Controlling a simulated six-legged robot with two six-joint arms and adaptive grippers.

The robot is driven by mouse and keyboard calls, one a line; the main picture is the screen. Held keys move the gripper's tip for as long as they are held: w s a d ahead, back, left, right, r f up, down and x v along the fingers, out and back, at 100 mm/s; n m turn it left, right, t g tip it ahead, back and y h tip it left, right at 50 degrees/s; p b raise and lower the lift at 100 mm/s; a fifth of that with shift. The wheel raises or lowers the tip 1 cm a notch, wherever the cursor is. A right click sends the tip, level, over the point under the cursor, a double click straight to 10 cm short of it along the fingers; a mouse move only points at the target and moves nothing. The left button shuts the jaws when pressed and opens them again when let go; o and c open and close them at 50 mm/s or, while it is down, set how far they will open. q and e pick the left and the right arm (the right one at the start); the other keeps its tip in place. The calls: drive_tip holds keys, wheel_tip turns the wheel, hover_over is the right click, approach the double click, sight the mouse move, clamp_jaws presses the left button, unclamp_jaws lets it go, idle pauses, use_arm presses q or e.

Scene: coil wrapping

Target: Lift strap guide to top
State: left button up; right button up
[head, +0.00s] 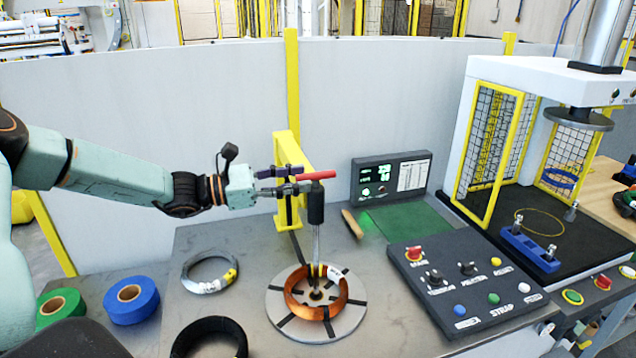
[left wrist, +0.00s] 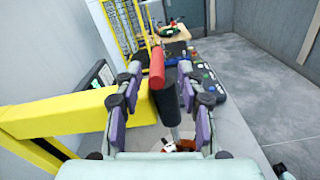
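The strap guide is an upright metal rod with a black grip (head: 316,205) and a red bar (head: 318,175) across its top. Its foot stands at the orange-brown coil (head: 298,300) on the round grey turntable (head: 345,322). My left gripper (head: 305,180) comes in level from the left at the height of the red bar. In the left wrist view the black grip (left wrist: 166,100) and red bar (left wrist: 157,66) show between the two fingers (left wrist: 158,92). The fingers are apart, with a gap visible at the left finger. My right gripper is not in view.
A yellow post and bracket (head: 287,150) stands right behind the gripper. A control panel (head: 470,275) and a small display (head: 392,176) are to the right. Tape rolls (head: 131,300), a grey coil (head: 207,272) and a black coil (head: 208,337) lie to the left.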

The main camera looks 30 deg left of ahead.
sight(316, 177)
use_arm(q)
drive_tip(key=w, duration=0.1)
drive_tip(key=w+d, duration=0.1)
drive_tip(key=w+b, duration=0.1)
drive_tip(key=shift+w+d+f, duration=0.15)
drive_tip(key=shift+d+f, duration=0.2)
drive_tip(key=shift+d, duration=0.05)
drive_tip(key=shift+w+d+r, duration=0.25)
drive_tip(key=shift+d+r, duration=0.05)
drive_tip(key=shift+d, duration=0.35)
drive_tip(key=shift+w+a+f, duration=0.15)
drive_tip(key=shift+a, duration=0.05)
drive_tip(key=shift+c, duration=0.2)
drive_tip(key=shift+d, duration=0.2)
drive_tip(key=c, duration=0.6)
drive_tip(key=shift+a, duration=0.1)
clamp_jaws()
